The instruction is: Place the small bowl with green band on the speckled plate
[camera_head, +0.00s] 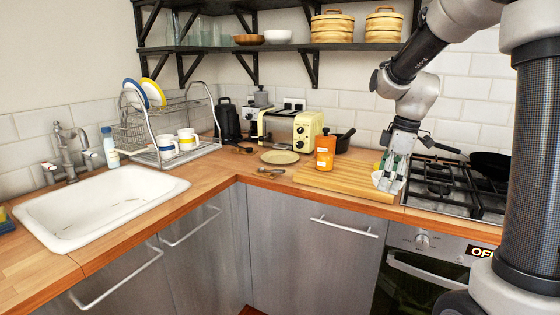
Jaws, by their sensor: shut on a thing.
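The small bowl (384,184) is white and shows at my gripper's tips, over the right part of the wooden board. Its green band is hard to make out at this size. My gripper (391,178) points down and is shut on the bowl, hiding part of it. I cannot tell whether the bowl touches the board. The speckled plate (280,157) is a small beige plate lying flat on the wooden counter, left of my gripper and in front of the toaster. Nothing lies on it.
An orange jar (325,152) stands between the plate and my gripper, at the wooden board's (340,180) left part. A cream toaster (290,128) stands behind the plate. A gas hob (450,185) is on the right. A dark spoon (270,171) lies near the plate's front.

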